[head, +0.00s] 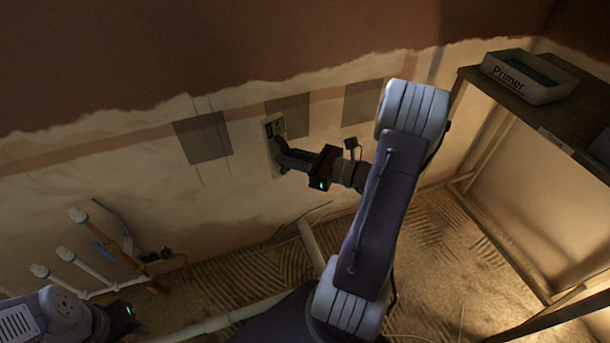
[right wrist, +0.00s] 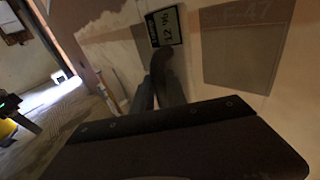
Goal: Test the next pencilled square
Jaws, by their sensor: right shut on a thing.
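Three grey squares show on the plaster wall: a left one (head: 202,137), a middle one (head: 292,107) and a right one (head: 363,102).
A shelf unit (head: 470,77) at right bears an open box marked Primer (head: 525,78). Capped pipes (head: 75,262) stand up from the floor at left, near the wall. Another pipe (head: 225,320) lies across the ridged floor (head: 440,235). The wall below the squares is clear.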

